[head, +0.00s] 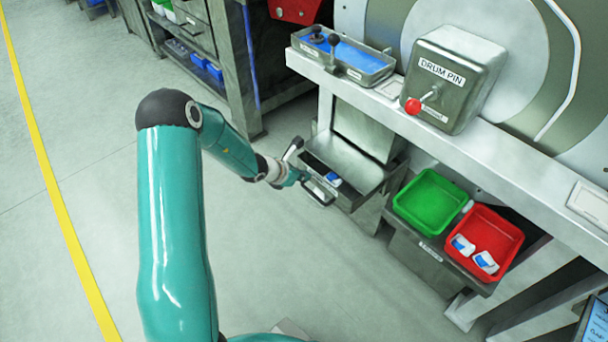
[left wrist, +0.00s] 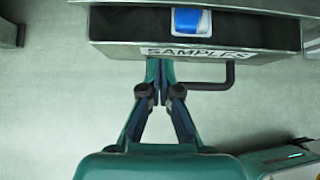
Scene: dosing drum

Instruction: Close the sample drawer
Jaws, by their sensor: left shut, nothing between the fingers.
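The sample drawer (head: 345,204) is pulled out under the bench in the head view, with a blue and white packet (head: 333,180) inside. In the left wrist view its front (left wrist: 260,56) bears a SAMPLES label, and the packet (left wrist: 192,22) shows behind it. A dark bar handle (left wrist: 230,76) hangs on the front. My left gripper (head: 304,177) is shut and empty at the drawer front. In the left wrist view its fingertips (left wrist: 160,68) overlap the front's lower edge beside the handle's left part. I cannot tell whether they touch it.
A green bin (head: 430,200) and a red bin (head: 490,235) with packets stand right of the drawer. The drum pin box (head: 455,80) and a tray (head: 340,55) sit on the bench above. A shelf rack (head: 235,70) stands behind. Floor left of the drawer is clear.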

